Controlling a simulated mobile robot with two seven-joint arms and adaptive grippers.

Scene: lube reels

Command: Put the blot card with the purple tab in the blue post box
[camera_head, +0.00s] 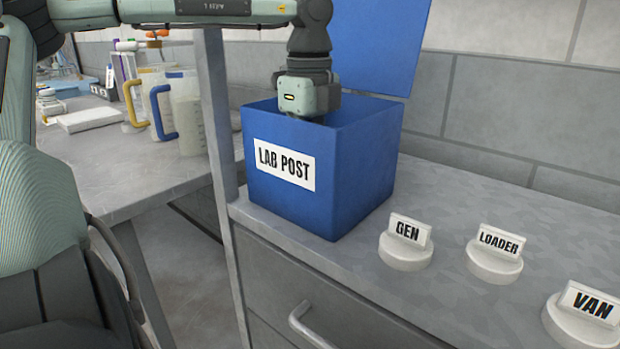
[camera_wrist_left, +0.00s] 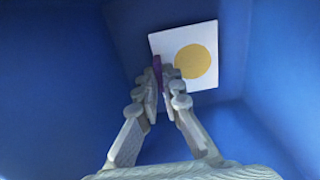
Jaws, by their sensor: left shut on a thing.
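The blue post box (camera_head: 345,185) stands on the grey counter, labelled LAB POST, with its lid raised at the back. My left arm reaches down into its open top; the fingers are hidden behind the front wall in the head view. In the left wrist view my left gripper (camera_wrist_left: 165,88) is shut on the purple tab (camera_wrist_left: 158,70) of the blot card (camera_wrist_left: 198,50). The card is white with a yellow round blot. Blue box walls (camera_wrist_left: 60,80) surround the gripper and card. Whether the card touches the box floor I cannot tell. My right gripper is not in view.
White knobs labelled GEN (camera_head: 405,250), LOADER (camera_head: 495,262) and VAN (camera_head: 585,322) stand on the counter right of the box. On the left bench (camera_head: 100,165) are jugs with yellow and blue handles (camera_head: 163,112). A grey post (camera_head: 218,115) rises left of the box.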

